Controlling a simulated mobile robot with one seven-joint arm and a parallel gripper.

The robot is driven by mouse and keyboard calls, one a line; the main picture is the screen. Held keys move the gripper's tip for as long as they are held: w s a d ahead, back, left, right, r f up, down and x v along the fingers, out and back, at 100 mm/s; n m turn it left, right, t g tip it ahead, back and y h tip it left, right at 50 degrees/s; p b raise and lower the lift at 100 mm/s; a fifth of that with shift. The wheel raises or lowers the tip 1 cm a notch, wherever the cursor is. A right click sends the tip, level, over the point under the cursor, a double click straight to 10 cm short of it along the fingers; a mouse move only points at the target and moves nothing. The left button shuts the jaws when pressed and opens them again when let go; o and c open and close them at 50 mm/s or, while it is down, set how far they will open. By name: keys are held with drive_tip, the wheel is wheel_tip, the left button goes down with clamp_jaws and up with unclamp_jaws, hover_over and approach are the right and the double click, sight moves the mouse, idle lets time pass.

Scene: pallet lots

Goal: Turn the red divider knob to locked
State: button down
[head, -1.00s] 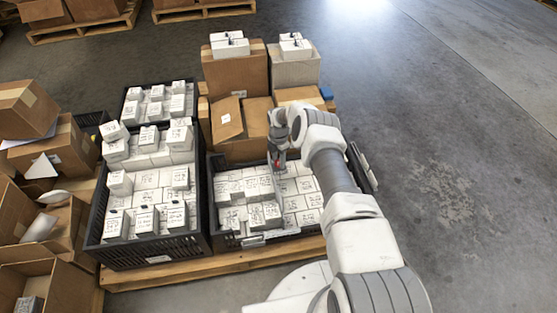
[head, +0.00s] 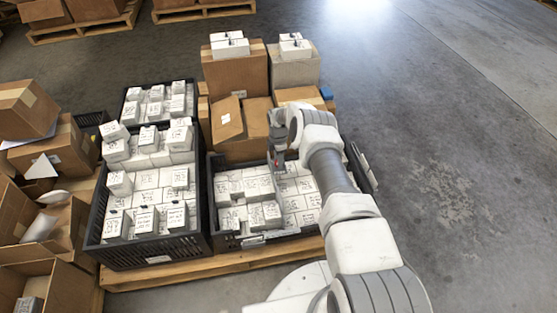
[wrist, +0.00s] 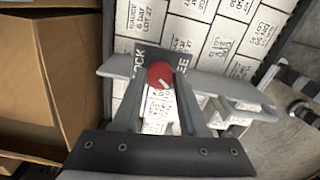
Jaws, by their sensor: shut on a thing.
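The red divider knob (wrist: 160,75) is round with a short white mark, which points down and slightly right in the wrist view. It sits on a dark plate with partly covered white lettering: "OCK" shows on the left and "EE" on the right. The plate is on a grey divider bar (wrist: 235,92) across the crate. My gripper (wrist: 161,84) has a finger on each side of the knob and is shut on it. In the head view, my gripper (head: 278,163) is over the right crate, and only a speck of red shows there.
White labelled boxes (wrist: 200,35) fill the black crate (head: 228,240) around the divider. Brown cartons (head: 243,125) stand right behind it. Another crate (head: 150,250) of white boxes is close on the left. Open floor (head: 450,150) lies to the right.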

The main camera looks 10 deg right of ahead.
drive_tip(key=m, duration=1.1)
drive_tip(key=shift+m, duration=0.4)
drive_tip(key=m, duration=1.2)
drive_tip(key=shift+m, duration=0.3)
drive_tip(key=shift+c, duration=2.2)
unclamp_jaws()
drive_tip(key=shift+r, duration=0.1)
